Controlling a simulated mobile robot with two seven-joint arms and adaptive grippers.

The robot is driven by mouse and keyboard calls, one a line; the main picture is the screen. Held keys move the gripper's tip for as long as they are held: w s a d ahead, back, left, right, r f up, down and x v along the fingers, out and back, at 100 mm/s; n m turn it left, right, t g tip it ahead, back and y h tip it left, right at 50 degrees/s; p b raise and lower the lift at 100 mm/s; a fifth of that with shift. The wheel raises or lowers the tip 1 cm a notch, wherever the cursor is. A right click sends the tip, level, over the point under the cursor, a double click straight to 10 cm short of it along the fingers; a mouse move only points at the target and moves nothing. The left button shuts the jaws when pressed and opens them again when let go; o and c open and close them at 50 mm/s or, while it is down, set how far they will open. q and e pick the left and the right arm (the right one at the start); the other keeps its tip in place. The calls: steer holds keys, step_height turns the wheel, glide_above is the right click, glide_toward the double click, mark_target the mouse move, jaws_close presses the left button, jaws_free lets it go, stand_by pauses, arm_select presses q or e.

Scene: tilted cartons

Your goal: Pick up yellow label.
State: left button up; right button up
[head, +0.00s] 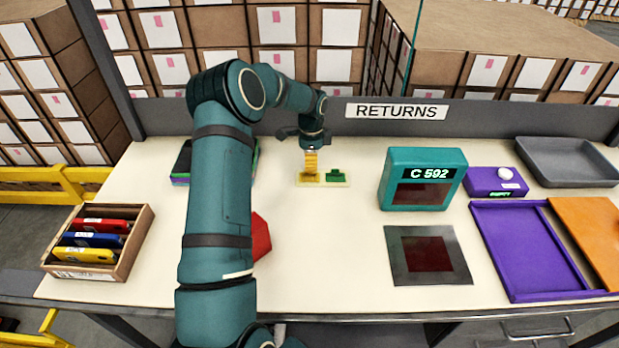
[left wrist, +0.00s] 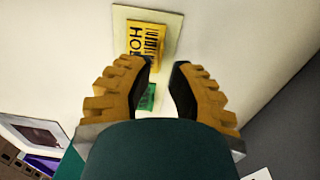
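The yellow label (head: 309,177) stands on the left half of a small cream plate (head: 342,184) at the back middle of the table. In the left wrist view the yellow label (left wrist: 146,42) shows black bars and the letters "HO", partly cut off by a finger. A green label (head: 335,175) sits beside it on the plate; it is partly hidden in the left wrist view (left wrist: 147,97). My left gripper (head: 311,171) points down just above the yellow label. Its yellow fingers (left wrist: 162,72) are apart with nothing between them; I cannot tell whether they touch the label. My right gripper is out of view.
A teal device reading "C 592" (head: 422,158) stands right of the plate, with a dark mat (head: 403,262) before it. A purple tray (head: 528,250) and grey tray (head: 570,165) are further right. My arm partly hides a red object (head: 261,238).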

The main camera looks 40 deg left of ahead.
arm_select(q)
step_height(320, 180, down, 3)
steer(key=shift+f, duration=0.15)
jaws_close()
steer(key=shift+d, duration=0.1)
step_height(320, 180, up, 10)
steer(key=p, duration=0.1)
steer(key=shift+p, duration=0.35)
steer(key=o, duration=1.1)
jaws_free()
